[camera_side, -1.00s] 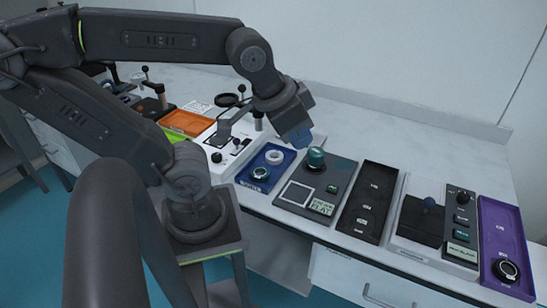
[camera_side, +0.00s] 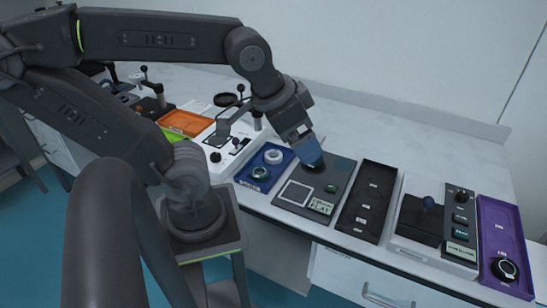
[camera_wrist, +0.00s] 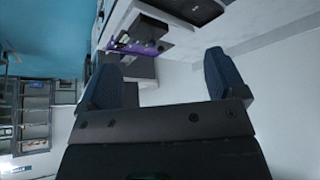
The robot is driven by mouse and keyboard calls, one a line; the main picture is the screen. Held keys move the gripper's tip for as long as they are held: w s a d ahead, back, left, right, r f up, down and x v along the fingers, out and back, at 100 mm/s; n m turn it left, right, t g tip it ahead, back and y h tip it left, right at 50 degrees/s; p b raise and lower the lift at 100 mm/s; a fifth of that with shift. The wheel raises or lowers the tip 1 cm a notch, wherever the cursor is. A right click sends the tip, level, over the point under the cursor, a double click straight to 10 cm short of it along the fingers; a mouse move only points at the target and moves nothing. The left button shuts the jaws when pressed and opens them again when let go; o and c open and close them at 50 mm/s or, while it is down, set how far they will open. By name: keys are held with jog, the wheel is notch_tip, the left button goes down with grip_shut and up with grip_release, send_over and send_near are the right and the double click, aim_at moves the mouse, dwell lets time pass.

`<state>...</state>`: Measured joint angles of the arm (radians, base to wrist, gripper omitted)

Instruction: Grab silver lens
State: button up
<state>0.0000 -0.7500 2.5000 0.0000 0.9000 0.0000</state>
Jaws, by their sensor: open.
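My gripper (camera_side: 311,158) is in the side view, low over the back of the dark grey device (camera_side: 333,205). Its blue fingers (camera_wrist: 165,78) stand apart in the wrist view with nothing visible between them. A pale silver-white ring (camera_side: 273,156) lies in the blue tray (camera_side: 247,182), left of my gripper. A dark-rimmed round piece with a greenish centre (camera_side: 260,172) lies in front of it. I cannot tell for sure which round piece is the silver lens. The back of the grey device is partly hidden by my fingers.
A black slotted tray (camera_side: 369,203) stands right of the grey device. Farther right are a control box (camera_side: 461,225) and a purple tray (camera_side: 504,235) with a black ring. An orange tray (camera_side: 187,122) lies left. The bench behind is clear.

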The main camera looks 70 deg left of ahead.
jog(key=n+g+y, duration=0.1)
jog(key=n+g, duration=0.4)
jog(key=n, duration=0.9)
send_over(273, 155)
jog(key=f, duration=2.3)
jog(key=shift+w+f, duration=0.2)
jog(key=shift+s+f, duration=0.15)
jog(key=shift+f, duration=2.75)
jog(key=shift+m, duration=0.3)
jog(key=c, duration=1)
